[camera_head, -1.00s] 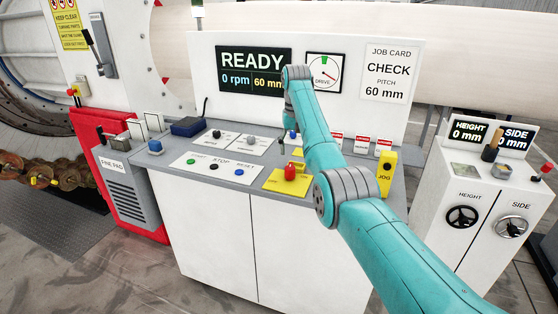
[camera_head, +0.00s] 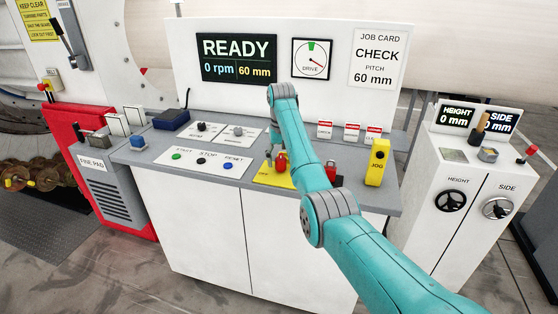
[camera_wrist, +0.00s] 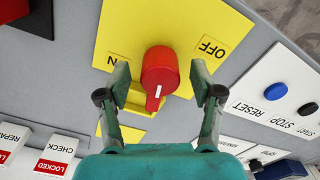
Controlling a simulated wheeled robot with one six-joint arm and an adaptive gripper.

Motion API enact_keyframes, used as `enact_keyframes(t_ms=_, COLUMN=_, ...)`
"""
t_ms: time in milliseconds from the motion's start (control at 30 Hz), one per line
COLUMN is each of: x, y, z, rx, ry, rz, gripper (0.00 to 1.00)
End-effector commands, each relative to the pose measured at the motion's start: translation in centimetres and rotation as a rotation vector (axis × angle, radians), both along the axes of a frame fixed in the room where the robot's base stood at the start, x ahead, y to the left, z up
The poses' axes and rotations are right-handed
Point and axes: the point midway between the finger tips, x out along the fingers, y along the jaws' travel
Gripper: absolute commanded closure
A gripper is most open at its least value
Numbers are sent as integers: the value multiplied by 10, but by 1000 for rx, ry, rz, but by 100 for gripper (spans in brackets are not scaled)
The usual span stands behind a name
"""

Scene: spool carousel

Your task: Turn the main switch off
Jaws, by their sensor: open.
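The main switch is a red knob (camera_wrist: 160,72) on a yellow plate (camera_wrist: 135,30) marked ON at the left and OFF at the right in the wrist view. Its white pointer mark faces the bottom of that view. My gripper (camera_wrist: 160,75) is open, one finger on each side of the knob, with visible gaps. In the head view the red knob (camera_head: 281,163) and the yellow plate (camera_head: 270,176) are partly hidden by my arm, and the fingers are hard to make out.
Start, stop and reset buttons (camera_head: 203,161) lie left of the plate. A red control (camera_head: 331,170) and a yellow jog box (camera_head: 377,162) stand to the right. Red-labelled CHECK and LOCKED tags (camera_wrist: 53,163) are near. The display (camera_head: 237,59) reads READY, 0 rpm.

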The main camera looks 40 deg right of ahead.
Motion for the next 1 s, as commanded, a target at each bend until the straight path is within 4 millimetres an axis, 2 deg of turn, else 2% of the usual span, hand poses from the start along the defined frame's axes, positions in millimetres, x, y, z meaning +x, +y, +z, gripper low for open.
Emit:
enact_keyframes(t_ms=333, x=0, y=-1, z=-4, rx=0, ry=0, rz=0, gripper=34)
enact_keyframes(t_ms=367, x=0, y=0, z=-4, rx=0, ry=0, rz=0, gripper=39)
enact_keyframes(t_ms=500, x=0, y=0, z=-4, rx=0, ry=0, rz=0, gripper=74)
enact_keyframes(t_ms=600, x=0, y=0, z=-4, rx=0, ry=0, rz=0, gripper=94)
enact_keyframes(t_ms=1000, x=0, y=0, z=-4, rx=0, ry=1, rz=68, gripper=94)
